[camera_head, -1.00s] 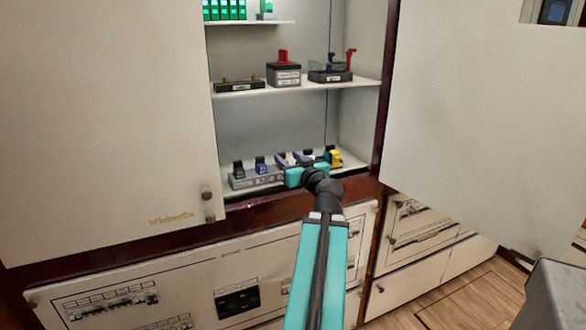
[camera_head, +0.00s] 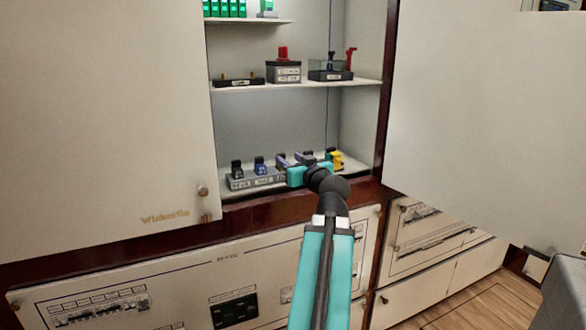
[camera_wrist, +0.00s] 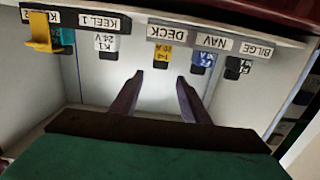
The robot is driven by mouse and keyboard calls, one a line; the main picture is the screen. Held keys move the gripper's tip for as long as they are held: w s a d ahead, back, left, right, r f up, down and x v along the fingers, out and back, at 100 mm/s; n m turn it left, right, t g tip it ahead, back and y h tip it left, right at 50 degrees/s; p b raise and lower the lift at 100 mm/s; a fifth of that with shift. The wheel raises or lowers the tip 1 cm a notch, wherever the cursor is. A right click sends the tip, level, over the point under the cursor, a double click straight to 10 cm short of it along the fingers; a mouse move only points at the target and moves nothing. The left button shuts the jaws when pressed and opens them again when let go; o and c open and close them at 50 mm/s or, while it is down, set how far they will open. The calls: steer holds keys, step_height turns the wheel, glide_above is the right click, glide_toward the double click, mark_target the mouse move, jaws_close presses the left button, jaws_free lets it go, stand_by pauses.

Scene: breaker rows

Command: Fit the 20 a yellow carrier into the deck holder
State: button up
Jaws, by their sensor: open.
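In the wrist view, which is upside down, my gripper (camera_wrist: 160,77) is open with empty space between its dark fingers. A yellow piece marked 20 A (camera_wrist: 162,56) sits by the DECK label (camera_wrist: 165,33), just beyond the fingertips. I cannot tell whether it is the carrier or a tag of the deck holder. A larger yellow part (camera_wrist: 42,33) juts out by the partly cut-off label at the left. In the head view my gripper (camera_head: 295,158) is at the lower shelf, hiding much of the holder row's middle; a yellow and black piece (camera_head: 335,158) shows to its right.
The NAV (camera_wrist: 214,43) and BILGE (camera_wrist: 254,50) labels have blue and black pieces by them; KEEL 1 (camera_wrist: 105,22) has a white one. The middle shelf (camera_head: 300,86) above holds several devices. Cabinet doors (camera_head: 105,110) flank the opening.

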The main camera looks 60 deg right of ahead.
steer(key=shift+s+a+f+b, duration=0.2)
steer(key=shift+s+b, duration=0.1)
steer(key=shift+b, duration=0.75)
steer(key=shift+s+r, duration=0.1)
steer(key=shift+r, duration=0.05)
steer(key=shift+w+a, duration=0.1)
steer(key=shift+w, duration=0.1)
